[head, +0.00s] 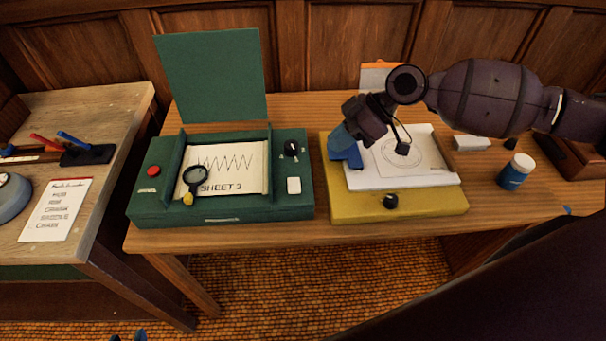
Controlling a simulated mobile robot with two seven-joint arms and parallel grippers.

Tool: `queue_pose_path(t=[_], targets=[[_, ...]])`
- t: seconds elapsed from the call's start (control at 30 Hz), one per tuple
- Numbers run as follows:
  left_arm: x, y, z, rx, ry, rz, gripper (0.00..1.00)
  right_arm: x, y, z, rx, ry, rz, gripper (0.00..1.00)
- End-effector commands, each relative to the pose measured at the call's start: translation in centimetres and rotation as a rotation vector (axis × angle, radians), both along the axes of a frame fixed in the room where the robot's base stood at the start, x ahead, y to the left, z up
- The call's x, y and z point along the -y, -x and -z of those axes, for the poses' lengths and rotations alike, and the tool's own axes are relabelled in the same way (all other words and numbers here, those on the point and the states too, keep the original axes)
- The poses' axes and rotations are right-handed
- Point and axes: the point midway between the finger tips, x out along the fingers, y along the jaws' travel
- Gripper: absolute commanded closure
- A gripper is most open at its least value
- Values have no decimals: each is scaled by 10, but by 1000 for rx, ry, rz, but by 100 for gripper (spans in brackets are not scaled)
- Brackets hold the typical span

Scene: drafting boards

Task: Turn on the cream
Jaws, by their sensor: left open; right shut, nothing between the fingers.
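A cream-white rocker or block (294,185) sits on the right front of the green case (240,212), below a black knob (291,148). A yellow-based board (350,210) with a whitish top stands to its right, with a black knob (391,201) on its front. I cannot tell which of these is the cream. My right gripper (345,155), with blue fingertips, is shut and empty over the left part of the whitish top; whether it touches is unclear. It hides part of that board. My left gripper (129,337) barely shows at the bottom edge, open, away from both boards.
The green case has a raised lid (212,75), a red button (153,171) and a magnifier (192,179) on its sheet. A blue jar (516,171) stands at right. A left table holds a written list (56,210) and a pen stand (87,154).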

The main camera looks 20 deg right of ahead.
Motion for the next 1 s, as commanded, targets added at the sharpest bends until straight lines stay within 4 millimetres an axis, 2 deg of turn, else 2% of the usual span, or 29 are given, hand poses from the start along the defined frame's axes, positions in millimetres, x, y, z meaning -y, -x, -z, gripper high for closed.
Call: queue_pose_path(t=[0.17,0.6,0.77,1.0], targets=[[0,-2,-2,8,0,1,57,0,4,0,22,6,-53,100],[-1,7,0,-9,0,-4,57,-3,3,3,27,7,-56,100],[-1,6,-1,-7,0,-4,57,-16,1,14,27,6,-56,100],[0,2,-6,2,0,-2,57,-45,-3,43,27,6,-56,100]])
